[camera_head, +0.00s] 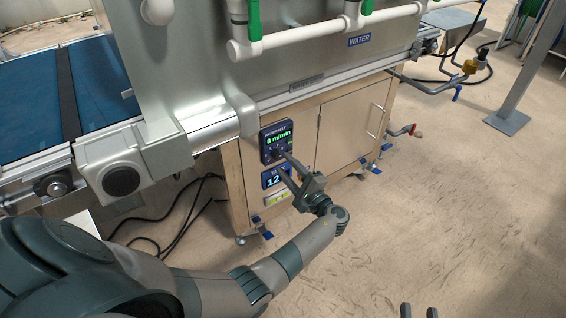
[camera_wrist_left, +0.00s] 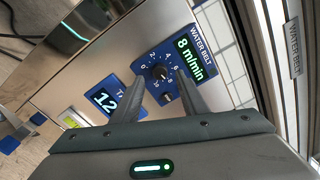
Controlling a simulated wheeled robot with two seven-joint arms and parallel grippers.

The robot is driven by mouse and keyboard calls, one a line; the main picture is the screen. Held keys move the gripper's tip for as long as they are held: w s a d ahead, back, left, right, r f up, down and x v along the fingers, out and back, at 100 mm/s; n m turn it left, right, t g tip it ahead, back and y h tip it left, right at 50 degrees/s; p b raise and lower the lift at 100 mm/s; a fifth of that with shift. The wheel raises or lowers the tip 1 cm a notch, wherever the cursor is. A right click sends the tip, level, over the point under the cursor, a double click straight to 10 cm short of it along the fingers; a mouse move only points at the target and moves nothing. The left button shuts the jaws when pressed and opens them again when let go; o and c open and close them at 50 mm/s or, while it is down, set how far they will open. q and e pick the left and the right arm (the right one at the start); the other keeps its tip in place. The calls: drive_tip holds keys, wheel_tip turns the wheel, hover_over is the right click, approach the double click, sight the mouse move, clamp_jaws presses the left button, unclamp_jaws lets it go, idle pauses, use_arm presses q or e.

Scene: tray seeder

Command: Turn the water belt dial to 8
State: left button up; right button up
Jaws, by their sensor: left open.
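The blue water belt panel (camera_head: 268,136) is on the front of the machine cabinet. Its green display reads 8 m/min, also in the left wrist view (camera_wrist_left: 190,60). Below the display is a round black dial (camera_wrist_left: 158,72) inside a ring of white numbers. My left gripper (camera_wrist_left: 158,80) is open, with one fingertip on each side of the dial in the picture. I cannot tell whether they touch it. In the head view, the left gripper (camera_head: 281,162) partly covers the dial. The tips of my right gripper (camera_head: 418,310) show apart at the bottom edge.
A second blue panel (camera_head: 270,178) reading 12 sits just below, and also shows in the left wrist view (camera_wrist_left: 103,98). A cabinet door (camera_head: 345,128) is to the right. Black cables (camera_head: 185,215) lie on the floor at left. The floor at right is mostly clear.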

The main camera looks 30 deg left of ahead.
use_arm(q)
drive_tip(key=v, duration=1.4)
drive_tip(key=shift+s, duration=0.15)
use_arm(e)
drive_tip(key=shift+w+d+f+g, duration=0.1)
drive_tip(key=shift+d+f+g, duration=0.15)
drive_tip(key=shift+f+g, duration=0.55)
use_arm(q)
drive_tip(key=shift+d+r, duration=0.1)
use_arm(e)
drive_tip(key=shift+f, duration=0.15)
drive_tip(key=shift+f, duration=0.1)
